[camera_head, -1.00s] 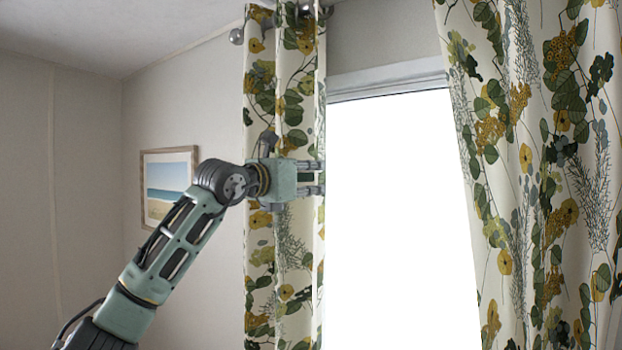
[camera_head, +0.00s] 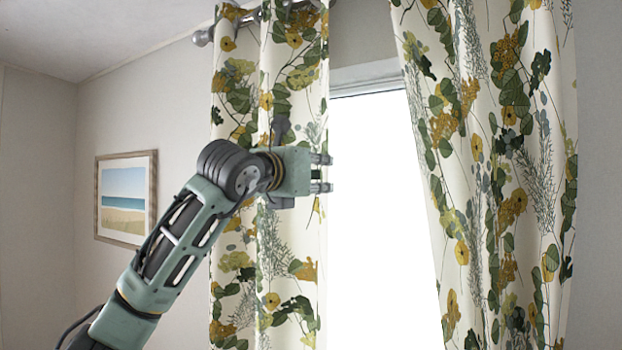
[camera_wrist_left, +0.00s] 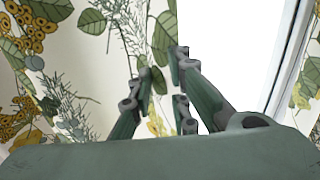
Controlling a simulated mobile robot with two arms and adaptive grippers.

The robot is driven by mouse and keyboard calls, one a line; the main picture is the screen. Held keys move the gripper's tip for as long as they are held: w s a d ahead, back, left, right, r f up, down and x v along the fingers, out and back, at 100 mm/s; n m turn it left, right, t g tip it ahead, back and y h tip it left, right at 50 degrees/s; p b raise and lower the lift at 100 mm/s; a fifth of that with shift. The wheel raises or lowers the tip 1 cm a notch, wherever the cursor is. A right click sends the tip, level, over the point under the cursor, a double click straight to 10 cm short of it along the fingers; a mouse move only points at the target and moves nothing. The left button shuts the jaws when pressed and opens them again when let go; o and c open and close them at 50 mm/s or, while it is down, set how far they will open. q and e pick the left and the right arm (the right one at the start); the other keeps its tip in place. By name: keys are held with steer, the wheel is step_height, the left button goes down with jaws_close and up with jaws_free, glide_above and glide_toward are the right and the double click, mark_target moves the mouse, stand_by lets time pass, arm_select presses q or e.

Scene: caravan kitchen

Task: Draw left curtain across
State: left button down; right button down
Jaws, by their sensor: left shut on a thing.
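The left curtain (camera_head: 285,262), cream with green leaves and yellow flowers, hangs from a rod in folds at the window's left side. My left gripper (camera_head: 322,173) is at the curtain's right edge, about mid-height in the head view, and is shut on that edge. In the left wrist view the gripper's fingers (camera_wrist_left: 160,85) are on the curtain cloth (camera_wrist_left: 75,65), with the bright window to the right. The exact grip on the cloth is partly hidden. My right gripper is not in view.
The right curtain (camera_head: 500,170) hangs at the window's right side. The bright window (camera_head: 375,220) is uncovered between the curtains. The curtain rod (camera_head: 203,37) runs along the top. A framed beach picture (camera_head: 126,198) hangs on the left wall.

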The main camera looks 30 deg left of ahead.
arm_select(q)
steer(key=c, duration=1.9)
jaws_free()
steer(key=shift+d, duration=0.25)
steer(key=shift+o, duration=1.3)
steer(key=shift+d, duration=0.15)
steer(key=shift+s+a, duration=0.15)
steer(key=shift+a, duration=0.1)
steer(key=s, duration=1.1)
steer(key=shift+s+a, duration=0.25)
steer(key=shift+s, duration=0.05)
